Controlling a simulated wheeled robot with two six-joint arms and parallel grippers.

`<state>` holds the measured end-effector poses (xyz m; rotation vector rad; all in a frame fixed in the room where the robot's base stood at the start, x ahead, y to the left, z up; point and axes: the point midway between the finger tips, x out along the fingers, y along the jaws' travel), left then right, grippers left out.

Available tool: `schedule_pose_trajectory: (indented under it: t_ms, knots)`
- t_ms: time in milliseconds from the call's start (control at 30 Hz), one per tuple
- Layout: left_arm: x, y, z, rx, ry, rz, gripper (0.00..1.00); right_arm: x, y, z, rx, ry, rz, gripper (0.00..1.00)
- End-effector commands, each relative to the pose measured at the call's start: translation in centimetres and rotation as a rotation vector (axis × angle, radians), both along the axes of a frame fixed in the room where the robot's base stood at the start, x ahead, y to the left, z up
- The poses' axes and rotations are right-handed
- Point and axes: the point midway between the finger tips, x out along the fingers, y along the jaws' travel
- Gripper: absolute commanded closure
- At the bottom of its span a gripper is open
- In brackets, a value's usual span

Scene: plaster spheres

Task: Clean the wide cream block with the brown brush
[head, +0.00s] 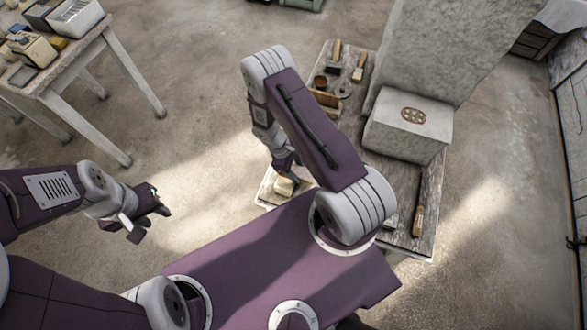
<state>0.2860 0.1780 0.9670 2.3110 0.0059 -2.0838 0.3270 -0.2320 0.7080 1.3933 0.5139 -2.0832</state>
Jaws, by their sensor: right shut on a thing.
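A small cream block (284,187) is at the left corner of the low worktable (426,180), directly below my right gripper (286,168). My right gripper points down and is shut, seemingly on this block; its fingertips are small and partly hidden. A brush with a brown handle (418,218) lies at the table's right front. Two more wooden-handled brushes lie at the back, one (336,51) left of the other (360,67); I cannot tell which is the brown brush. My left gripper (150,221) is open and empty over the floor.
A wooden tray (324,101) and small pots are at the back. A side table (90,58) is far left; floor between is clear.

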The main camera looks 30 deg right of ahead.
Motion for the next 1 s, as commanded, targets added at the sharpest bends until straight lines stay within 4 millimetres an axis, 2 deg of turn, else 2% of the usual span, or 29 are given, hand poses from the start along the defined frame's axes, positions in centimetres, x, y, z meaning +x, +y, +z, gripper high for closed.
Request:
schedule_pose_trajectory:
  t_ms: [333,600,767,1000]
  knots:
    - [0.0,0.0,-0.1,0.0,0.0,0.0,0.64,0.2,0.1,-0.1,-0.001,-0.002,0.001,0.87]
    - [0.0,0.0,-0.4,0.0,0.0,0.0,0.64,1.7,1.4,0.0,-0.001,-0.002,0.001,0.87]
    - [0.0,0.0,-0.4,0.0,0.0,0.0,0.64,1.8,1.5,0.0,0.0,-0.001,0.0,0.87]
    - [0.0,0.0,-1.3,0.0,0.0,0.0,0.64,3.1,2.6,-0.2,-0.001,-0.003,0.001,0.87]
